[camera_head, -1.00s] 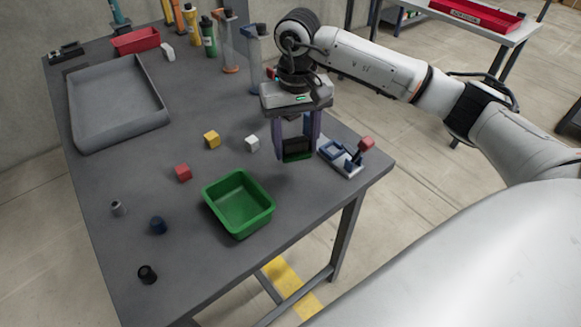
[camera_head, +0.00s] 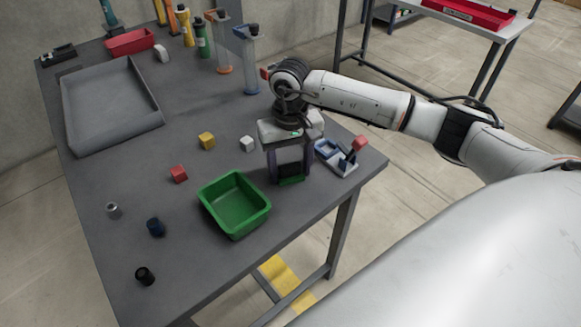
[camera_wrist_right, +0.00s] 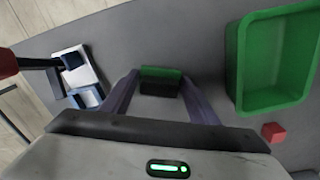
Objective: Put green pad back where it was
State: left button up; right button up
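The green pad (camera_head: 290,181) is a dark block with a green face. It is between the fingers of my right gripper (camera_head: 290,172), which is shut on it. In the right wrist view the pad (camera_wrist_right: 161,74) spans the gap between the two fingertips (camera_wrist_right: 160,85). In the head view it is low over the grey table, between the green bin and the blue-and-white fixture; I cannot tell whether it touches the table. Fingers hide part of it. My left gripper is not in view.
The green bin (camera_head: 234,228) stands left of my right gripper, the fixture with a red knob (camera_head: 340,157) close on its right. Red (camera_head: 178,174), yellow (camera_head: 207,141) and white (camera_head: 247,144) cubes lie further left. A grey tray (camera_head: 72,112) is at the back left. The table's front edge is near.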

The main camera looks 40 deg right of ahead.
aim_at(290, 167)
jog(key=shift+o, duration=1.2)
jog(key=shift+r, duration=0.15)
notch_tip(290, 167, up, 12)
jog(key=b, duration=0.1)
